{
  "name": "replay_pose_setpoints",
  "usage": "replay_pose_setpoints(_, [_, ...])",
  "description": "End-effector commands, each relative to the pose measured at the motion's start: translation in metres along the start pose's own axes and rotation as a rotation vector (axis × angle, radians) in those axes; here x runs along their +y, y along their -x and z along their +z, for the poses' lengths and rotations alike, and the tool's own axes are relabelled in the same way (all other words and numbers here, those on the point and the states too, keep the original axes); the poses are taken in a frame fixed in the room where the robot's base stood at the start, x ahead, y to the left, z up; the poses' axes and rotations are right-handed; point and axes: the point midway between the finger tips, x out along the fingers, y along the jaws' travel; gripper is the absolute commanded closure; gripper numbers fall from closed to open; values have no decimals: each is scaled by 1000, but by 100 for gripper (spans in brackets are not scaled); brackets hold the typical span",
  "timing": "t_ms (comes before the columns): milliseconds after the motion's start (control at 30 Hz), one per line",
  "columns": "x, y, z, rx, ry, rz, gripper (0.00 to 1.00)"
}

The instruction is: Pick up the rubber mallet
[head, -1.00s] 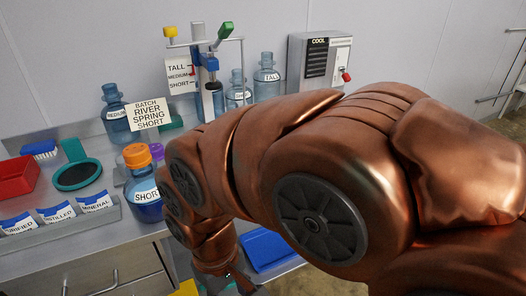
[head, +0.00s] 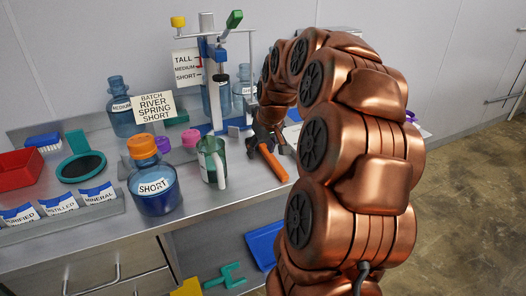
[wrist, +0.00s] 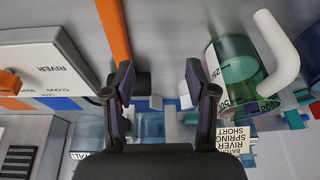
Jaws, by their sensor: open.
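The rubber mallet's orange handle (head: 271,165) lies on the steel bench, slanting toward the front edge, right of the measuring jug. In the wrist view the handle (wrist: 113,35) runs up from beside the left fingertip. A dark block at its end, probably the mallet head (wrist: 142,84), is partly hidden behind that finger. My gripper (head: 270,141) is low over the bench at the far end of the handle. Its two fingers (wrist: 160,95) stand apart in the wrist view with nothing held between them. In the head view the mallet's head is hard to separate from the dark fingers.
A clear measuring jug (head: 211,162) with a white handle stands close left of the mallet. A blue SHORT bottle (head: 155,188) with an orange cap stands further left. A capping stand (head: 213,75) rises behind. The bench's front right is clear.

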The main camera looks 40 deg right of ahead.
Motion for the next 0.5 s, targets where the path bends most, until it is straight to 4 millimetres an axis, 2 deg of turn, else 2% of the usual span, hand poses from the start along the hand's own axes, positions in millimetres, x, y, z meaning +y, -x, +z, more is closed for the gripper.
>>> replay_pose_setpoints(33, [20, -6, -4, 13, -21, 11, 44])
replay_pose_setpoints(100, [38, -8, -9, 29, -35, 23, 44])
replay_pose_setpoints(200, [54, -9, -13, 44, -49, 37, 44])
replay_pose_setpoints(500, [60, -33, -15, 45, -51, 40, 44])
